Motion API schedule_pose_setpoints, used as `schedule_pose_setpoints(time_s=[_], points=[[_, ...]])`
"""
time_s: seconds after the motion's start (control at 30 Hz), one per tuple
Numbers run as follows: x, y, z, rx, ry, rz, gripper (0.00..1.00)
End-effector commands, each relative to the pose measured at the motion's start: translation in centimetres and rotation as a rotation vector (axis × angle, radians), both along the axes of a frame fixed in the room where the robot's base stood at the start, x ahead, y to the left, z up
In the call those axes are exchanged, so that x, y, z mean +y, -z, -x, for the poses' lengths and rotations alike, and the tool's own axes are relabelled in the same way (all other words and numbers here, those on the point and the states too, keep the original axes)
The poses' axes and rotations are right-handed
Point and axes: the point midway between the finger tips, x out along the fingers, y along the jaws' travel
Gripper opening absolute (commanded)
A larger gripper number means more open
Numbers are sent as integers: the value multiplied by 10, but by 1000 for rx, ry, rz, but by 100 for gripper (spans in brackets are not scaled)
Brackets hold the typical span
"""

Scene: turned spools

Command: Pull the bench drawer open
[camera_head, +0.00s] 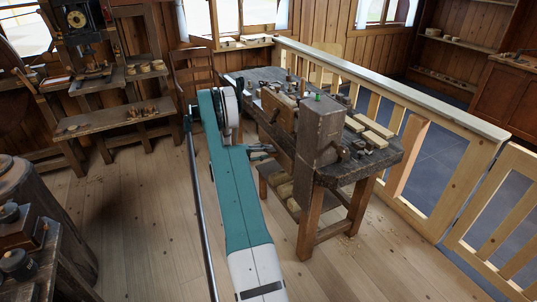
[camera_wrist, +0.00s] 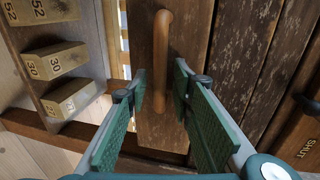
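In the wrist view a smooth brown bar handle (camera_wrist: 164,50) stands out from a dark wooden front (camera_wrist: 147,128), which I take to be the bench drawer's. The front looks flush with the boards beside it. My gripper (camera_wrist: 161,82) is open, with one green-padded finger on each side of the handle's lower part in that view. A gap shows on both sides of the handle; I see no contact. In the head view my gripper (camera_head: 262,152) is at the near side of the wooden workbench (camera_head: 385,157). The drawer and handle cannot be made out there.
In the wrist view a shelf at left holds numbered wooden blocks (camera_wrist: 54,61), and a board at right (camera_wrist: 306,140) reads "SHUT". In the head view a railing (camera_head: 390,82) runs behind the bench, a chair (camera_head: 192,70) stands beyond it, and the floor (camera_head: 150,220) at left is clear.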

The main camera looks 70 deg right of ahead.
Motion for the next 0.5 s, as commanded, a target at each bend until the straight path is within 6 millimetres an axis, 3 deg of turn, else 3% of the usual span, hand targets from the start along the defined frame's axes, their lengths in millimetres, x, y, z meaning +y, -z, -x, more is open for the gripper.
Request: schedule_pose_setpoints(time_s=[0.03,0.23,0.5], points=[[0,0,0,0,0,0,24],[0,0,0,0,0,0,0],[2,0,-2,0,0,0,0]])
